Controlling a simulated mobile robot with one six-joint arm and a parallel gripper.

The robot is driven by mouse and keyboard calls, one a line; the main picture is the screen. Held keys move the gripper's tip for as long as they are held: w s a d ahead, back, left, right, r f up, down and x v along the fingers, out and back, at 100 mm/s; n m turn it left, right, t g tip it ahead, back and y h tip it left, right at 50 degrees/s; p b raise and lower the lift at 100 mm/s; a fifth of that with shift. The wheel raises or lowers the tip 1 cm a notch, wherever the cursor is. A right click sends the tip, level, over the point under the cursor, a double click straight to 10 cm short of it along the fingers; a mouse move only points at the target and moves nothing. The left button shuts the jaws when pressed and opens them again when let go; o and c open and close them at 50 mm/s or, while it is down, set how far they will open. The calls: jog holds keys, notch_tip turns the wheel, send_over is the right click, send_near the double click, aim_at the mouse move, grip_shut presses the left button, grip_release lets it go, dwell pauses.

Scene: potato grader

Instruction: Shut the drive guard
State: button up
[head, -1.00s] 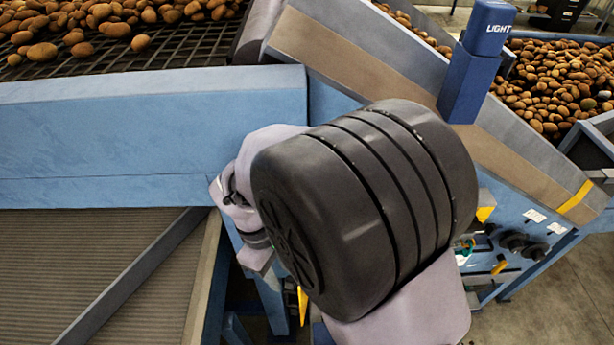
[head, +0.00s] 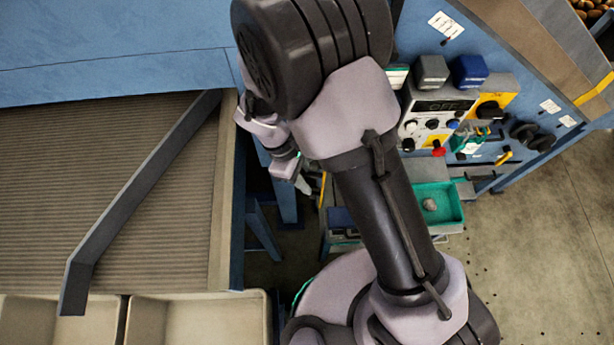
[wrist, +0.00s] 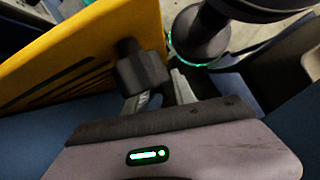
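The drive guard (wrist: 85,55) is a yellow panel with dark slots, at the upper left of the wrist view. A black knob-like handle (wrist: 142,73) stands out from its face. In the head view only a thin yellow edge (head: 323,190) shows, perhaps the guard, beside my wrist. My gripper (wrist: 165,92) is right at the handle. One grey finger shows just right of the handle; the other is partly hidden below it. Whether the fingers touch or clasp the handle cannot be told. In the head view my gripper (head: 304,182) is small and partly hidden.
A control panel (head: 432,115) with knobs, a red button and a display is right of my arm. A green tray (head: 437,207) with a pale lump sits below it. A ribbed conveyor belt (head: 90,170) and its blue frame (head: 110,50) lie left. Open floor (head: 545,240) is at right.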

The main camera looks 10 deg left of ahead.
grip_shut()
dwell(1.2)
